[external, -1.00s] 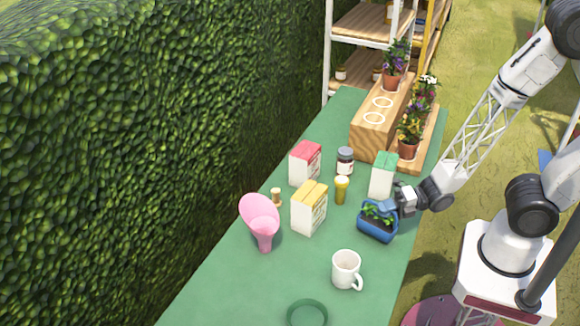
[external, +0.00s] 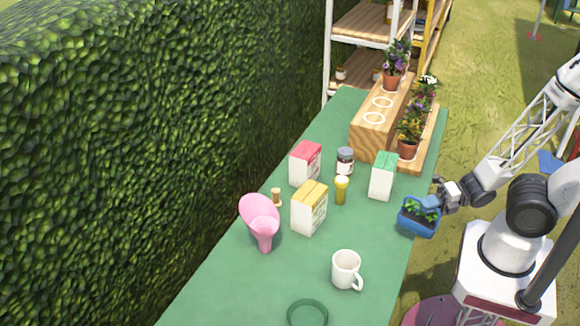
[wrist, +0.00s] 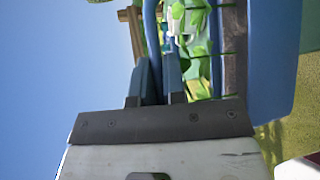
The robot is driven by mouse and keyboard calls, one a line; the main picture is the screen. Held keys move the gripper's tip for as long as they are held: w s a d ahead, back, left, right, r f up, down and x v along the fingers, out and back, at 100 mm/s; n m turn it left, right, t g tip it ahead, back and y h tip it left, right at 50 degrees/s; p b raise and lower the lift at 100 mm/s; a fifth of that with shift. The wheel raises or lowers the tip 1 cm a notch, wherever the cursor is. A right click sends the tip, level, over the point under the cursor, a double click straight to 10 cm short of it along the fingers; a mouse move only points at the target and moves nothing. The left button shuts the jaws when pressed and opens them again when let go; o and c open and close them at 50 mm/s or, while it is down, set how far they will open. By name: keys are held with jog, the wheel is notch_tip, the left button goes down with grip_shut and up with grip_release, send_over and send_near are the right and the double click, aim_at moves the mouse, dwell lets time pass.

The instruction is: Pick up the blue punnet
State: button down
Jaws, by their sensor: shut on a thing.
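The blue punnet (external: 418,226) holds green seedlings and hangs at the right edge of the green table in the external view. My gripper (external: 432,203) is shut on the punnet's upper part, at its right side. In the wrist view the blue punnet (wrist: 268,65) fills the right side, with green leaves and dark soil inside. My gripper's fingers (wrist: 158,82) show there close together around a blue strip that looks like the handle. The exact contact is partly hidden.
On the green table (external: 230,290) stand a white mug (external: 346,268), a yellow carton (external: 309,208), a green carton (external: 382,176), a red carton (external: 305,163) and a pink scoop-shaped thing (external: 261,219). A wooden block (external: 374,138) and potted flowers are behind.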

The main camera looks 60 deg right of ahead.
aim_at(433, 223)
jog(key=shift+s+d+r, duration=0.1)
jog(key=shift+s+d, duration=0.1)
jog(key=shift+s, duration=0.35)
jog(key=shift+s+d+r, duration=0.1)
jog(key=shift+s+d, duration=0.05)
jog(key=shift+s, duration=0.4)
jog(key=shift+s+d, duration=0.15)
jog(key=shift+s, duration=0.3)
